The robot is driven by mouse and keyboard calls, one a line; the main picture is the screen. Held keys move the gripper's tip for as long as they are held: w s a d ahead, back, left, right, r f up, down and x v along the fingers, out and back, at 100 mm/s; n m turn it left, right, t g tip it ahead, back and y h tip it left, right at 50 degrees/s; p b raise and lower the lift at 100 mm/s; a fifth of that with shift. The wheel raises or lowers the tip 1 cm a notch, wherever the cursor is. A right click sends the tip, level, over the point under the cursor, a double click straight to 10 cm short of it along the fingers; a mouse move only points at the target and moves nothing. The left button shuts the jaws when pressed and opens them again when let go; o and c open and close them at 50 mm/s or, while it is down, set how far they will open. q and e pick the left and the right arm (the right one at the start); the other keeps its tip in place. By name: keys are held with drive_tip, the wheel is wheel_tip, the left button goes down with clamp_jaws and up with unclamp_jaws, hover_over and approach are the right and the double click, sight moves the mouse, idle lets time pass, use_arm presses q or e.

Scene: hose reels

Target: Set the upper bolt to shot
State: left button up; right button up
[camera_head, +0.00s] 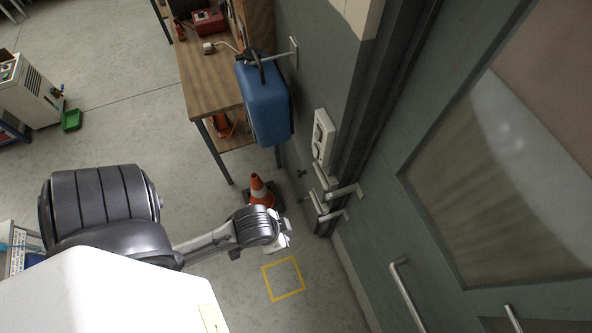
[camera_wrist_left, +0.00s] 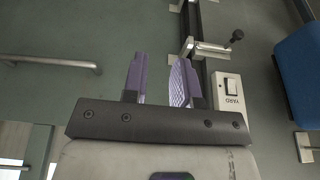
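Two metal bolts sit one above the other at the door edge. The upper bolt (camera_head: 322,177) is just below the wall switch box, and the lower bolt (camera_head: 318,206) is under it. In the left wrist view, which is turned over, the upper bolt (camera_wrist_left: 207,49) shows a dark knob (camera_wrist_left: 237,36) on an arm. I cannot tell whether its bar is shot. My left gripper (camera_head: 283,236) is left of and apart from the bolts in the head view. In the wrist view its two fingers (camera_wrist_left: 158,78) are spread with nothing between them. My right gripper is not in view.
The switch box marked YARD (camera_wrist_left: 229,94) is on the wall beside the bolts. A blue container (camera_head: 265,105) hangs above an orange cone (camera_head: 259,188). The grey-green door (camera_head: 415,185) carries a bar handle (camera_head: 404,290). A yellow floor square (camera_head: 283,279) is clear.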

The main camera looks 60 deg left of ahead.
use_arm(q)
drive_tip(key=shift+n+g+h, duration=0.4)
drive_tip(key=shift+n+g, duration=0.2)
drive_tip(key=shift+n, duration=0.3)
drive_tip(key=w+f+b, duration=0.1)
drive_tip(key=f, duration=0.1)
drive_tip(key=w+a+f+b, duration=0.1)
drive_tip(key=w+f, duration=0.1)
drive_tip(key=f, duration=0.1)
drive_tip(key=w+a+f+b, duration=0.1)
drive_tip(key=f, duration=0.2)
drive_tip(key=shift+w+a+f, duration=0.15)
drive_tip(key=shift+w+a, duration=0.1)
drive_tip(key=shift+w, duration=0.1)
clamp_jaws()
drive_tip(key=w+a+f+n+g+b, duration=0.1)
drive_tip(key=w+a+f+n+b, duration=0.2)
drive_tip(key=w+a+n, duration=0.5)
drive_tip(key=w+a+f+n+g+b, duration=0.2)
drive_tip(key=w+a+f+n+b, duration=0.15)
drive_tip(key=a, duration=0.85)
drive_tip(key=w+a+r+n+h+b, duration=0.1)
drive_tip(key=w+a+r+n, duration=0.3)
drive_tip(key=a, duration=0.5)
drive_tip(key=shift+a+r+n+b, duration=0.35)
drive_tip(key=shift+r+n, duration=0.1)
drive_tip(key=shift+r, duration=0.1)
